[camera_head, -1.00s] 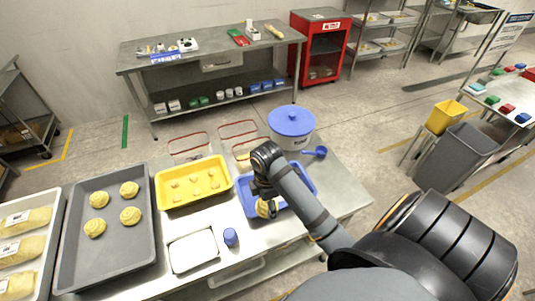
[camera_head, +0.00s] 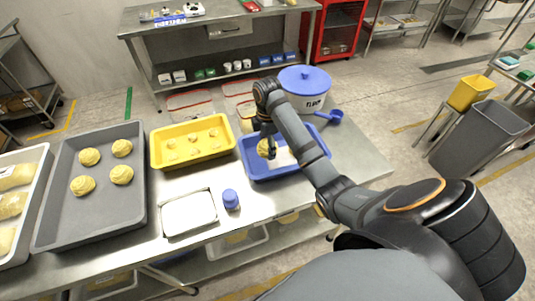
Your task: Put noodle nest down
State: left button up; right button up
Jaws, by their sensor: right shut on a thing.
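My right gripper (camera_head: 268,140) is over the blue tray (camera_head: 256,171) and is shut on a noodle nest (camera_head: 263,149). The nest is pale yellow and round, partly hidden by the gripper. I cannot tell whether the nest touches the tray floor. Several similar nests (camera_head: 90,157) sit spaced apart in the large grey tray (camera_head: 136,201) at the left. My left gripper does not show.
A yellow tray (camera_head: 163,163) with small dough pieces stands left of the blue tray. A metal pan (camera_head: 189,213) and a blue-lidded jar (camera_head: 231,200) are in front. A blue-lidded flour tub (camera_head: 304,90) and blue scoop (camera_head: 335,116) stand behind right.

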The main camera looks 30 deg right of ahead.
aim_at(267, 153)
notch_tip(267, 153, down, 3)
jog(key=shift+f, duration=0.2)
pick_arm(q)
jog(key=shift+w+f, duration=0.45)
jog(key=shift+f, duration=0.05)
pick_arm(e)
jog(key=shift+f, duration=0.15)
jog(key=shift+f, duration=0.4)
jog(key=o, duration=1.2)
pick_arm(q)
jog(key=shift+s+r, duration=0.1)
pick_arm(e)
jog(key=shift+o, duration=0.2)
